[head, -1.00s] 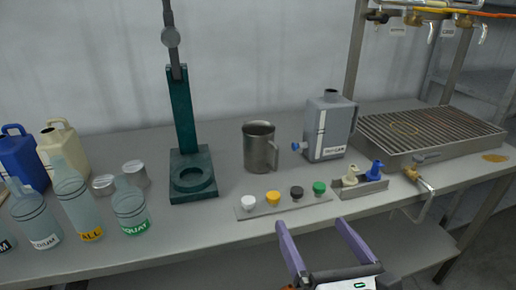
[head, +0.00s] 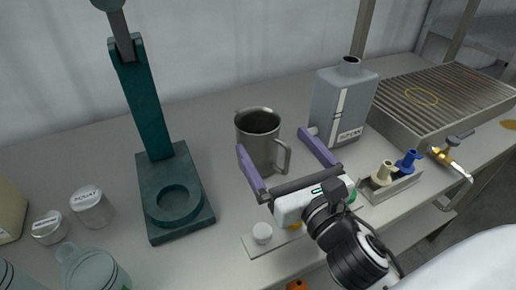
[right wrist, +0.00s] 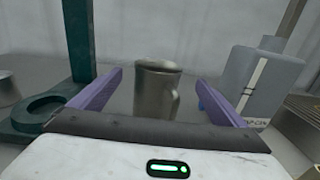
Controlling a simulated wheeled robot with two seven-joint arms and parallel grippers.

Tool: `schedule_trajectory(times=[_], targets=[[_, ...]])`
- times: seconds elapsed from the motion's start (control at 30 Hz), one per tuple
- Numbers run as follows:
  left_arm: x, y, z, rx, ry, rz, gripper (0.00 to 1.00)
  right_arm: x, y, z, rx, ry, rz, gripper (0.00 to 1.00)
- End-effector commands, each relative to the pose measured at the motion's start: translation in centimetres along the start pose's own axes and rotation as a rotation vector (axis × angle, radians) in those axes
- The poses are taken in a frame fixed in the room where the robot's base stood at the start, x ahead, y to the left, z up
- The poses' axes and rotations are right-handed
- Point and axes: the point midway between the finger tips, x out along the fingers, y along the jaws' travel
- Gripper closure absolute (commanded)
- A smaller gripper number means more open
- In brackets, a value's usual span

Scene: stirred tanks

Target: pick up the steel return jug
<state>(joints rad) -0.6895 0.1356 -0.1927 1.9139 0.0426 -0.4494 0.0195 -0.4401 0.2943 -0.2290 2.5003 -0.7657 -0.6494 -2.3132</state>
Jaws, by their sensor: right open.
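The steel return jug (head: 258,137) stands upright on the grey bench, with its handle toward the right in the head view. It also shows in the right wrist view (right wrist: 156,92), straight ahead between the fingers. My right gripper (head: 279,157) is open, its two purple fingers pointing at the jug from the front. In the right wrist view the open fingers (right wrist: 160,88) lie to either side of the jug, with nothing held. I cannot tell whether the fingertips reach past the jug's near wall. My left gripper is not in view.
A green stand (head: 150,205) is left of the jug. A grey canister (head: 335,110) stands close on its right. A strip with coloured caps (head: 262,234) lies under my right gripper. A small holder (head: 390,180) and a grated tray (head: 420,90) are further right.

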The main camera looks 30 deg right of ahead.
Motion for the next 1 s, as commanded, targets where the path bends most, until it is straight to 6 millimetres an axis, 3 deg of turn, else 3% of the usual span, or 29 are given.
schedule_trajectory(times=[0.13,0.37,0.63,0.93,1.0], targets=[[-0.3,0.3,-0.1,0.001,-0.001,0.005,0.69,2.0,0.0,0.1,-0.001,0.0,0.0,0.05],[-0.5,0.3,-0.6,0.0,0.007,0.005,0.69,3.7,0.1,0.2,0.001,0.0,0.0,0.05],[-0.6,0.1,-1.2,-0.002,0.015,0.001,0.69,7.5,0.3,0.3,0.001,0.0,0.0,0.05],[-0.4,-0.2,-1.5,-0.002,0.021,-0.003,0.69,8.0,0.3,0.2,0.0,0.002,0.001,0.05],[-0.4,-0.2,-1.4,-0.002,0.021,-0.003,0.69,8.0,0.3,0.2,0.0,0.002,0.001,0.15]])
